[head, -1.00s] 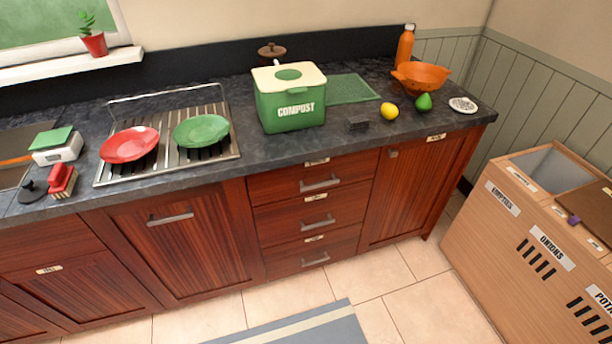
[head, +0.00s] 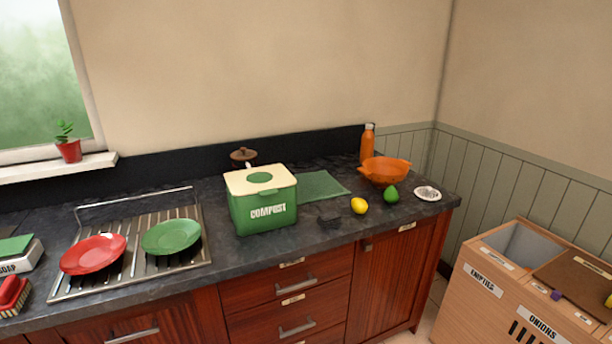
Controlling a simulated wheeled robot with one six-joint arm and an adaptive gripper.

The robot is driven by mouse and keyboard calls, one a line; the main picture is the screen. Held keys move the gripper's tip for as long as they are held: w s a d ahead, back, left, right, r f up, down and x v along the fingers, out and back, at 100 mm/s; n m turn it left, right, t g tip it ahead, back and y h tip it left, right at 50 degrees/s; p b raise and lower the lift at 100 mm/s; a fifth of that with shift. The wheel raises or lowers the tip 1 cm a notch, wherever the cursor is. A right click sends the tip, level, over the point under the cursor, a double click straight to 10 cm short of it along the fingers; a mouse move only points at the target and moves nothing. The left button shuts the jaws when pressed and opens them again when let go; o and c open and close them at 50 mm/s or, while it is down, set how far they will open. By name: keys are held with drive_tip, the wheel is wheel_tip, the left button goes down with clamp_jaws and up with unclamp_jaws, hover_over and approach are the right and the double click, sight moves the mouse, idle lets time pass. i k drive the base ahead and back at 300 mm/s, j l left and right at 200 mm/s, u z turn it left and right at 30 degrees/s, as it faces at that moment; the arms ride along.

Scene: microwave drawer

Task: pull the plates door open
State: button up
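A tall red-wood cupboard door (head: 388,283) stands shut at the right end of the counter front. It has a small square knob (head: 368,247) at its upper left and a small label (head: 407,227) at its top; the label's text is too small to read. Another cupboard door (head: 130,334) with a bar handle shows at the lower left, mostly cut off by the picture's edge. I cannot tell which door is the plates door. My gripper is not in view.
Shut drawers (head: 290,290) lie between the doors. The dark counter (head: 300,235) holds a green compost bin (head: 262,200), a rack with red (head: 93,254) and green plates (head: 171,237), and an orange colander (head: 384,170). A wooden bin unit (head: 480,300) stands at the right.

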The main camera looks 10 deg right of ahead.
sight(392, 270)
drive_tip(key=i+l+z, duration=0.25)
drive_tip(key=i, duration=0.2)
drive_tip(key=i+l+z, duration=0.15)
drive_tip(key=i+z, duration=0.15)
drive_tip(key=i, duration=0.15)
